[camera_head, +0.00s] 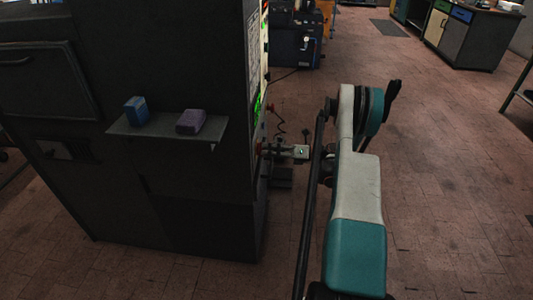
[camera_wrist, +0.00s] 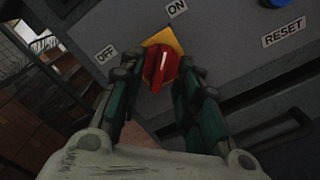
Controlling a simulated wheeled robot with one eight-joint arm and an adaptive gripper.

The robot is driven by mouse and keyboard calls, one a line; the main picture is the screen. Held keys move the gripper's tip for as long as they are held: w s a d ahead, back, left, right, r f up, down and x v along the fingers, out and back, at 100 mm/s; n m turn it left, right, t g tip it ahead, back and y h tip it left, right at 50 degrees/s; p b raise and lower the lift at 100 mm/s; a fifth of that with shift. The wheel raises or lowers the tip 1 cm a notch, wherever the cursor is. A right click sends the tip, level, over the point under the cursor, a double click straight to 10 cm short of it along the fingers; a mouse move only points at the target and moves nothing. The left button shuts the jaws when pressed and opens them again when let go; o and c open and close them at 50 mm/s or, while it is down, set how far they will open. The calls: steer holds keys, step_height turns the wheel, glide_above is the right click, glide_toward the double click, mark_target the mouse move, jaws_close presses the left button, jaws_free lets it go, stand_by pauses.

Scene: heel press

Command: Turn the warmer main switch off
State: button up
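The red rotary switch (camera_wrist: 160,68) sits on a yellow plate (camera_wrist: 163,38) in the wrist view. An OFF label (camera_wrist: 105,54) is to its left and an ON label (camera_wrist: 176,8) is above it. The white mark on the knob points up, closer to ON than to OFF. My gripper (camera_wrist: 160,82) is open, with one dark green finger on each side of the knob. Narrow gaps seem to show between fingers and knob; contact cannot be told. In the head view my gripper (camera_head: 278,150) is small, at the dark machine's right-hand face.
A RESET label (camera_wrist: 283,32) and a blue button (camera_wrist: 273,2) are on the same grey panel. In the head view the dark machine (camera_head: 160,80) carries a shelf (camera_head: 160,127) with a blue box (camera_head: 136,110) and a purple box (camera_head: 190,121). Floor right of my arm is clear.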

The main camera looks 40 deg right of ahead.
steer(key=shift+w+a, duration=0.45)
steer(key=shift+w, duration=0.05)
jaws_close()
steer(key=n, duration=1.7)
steer(key=shift+n, duration=0.4)
stand_by(0.3)
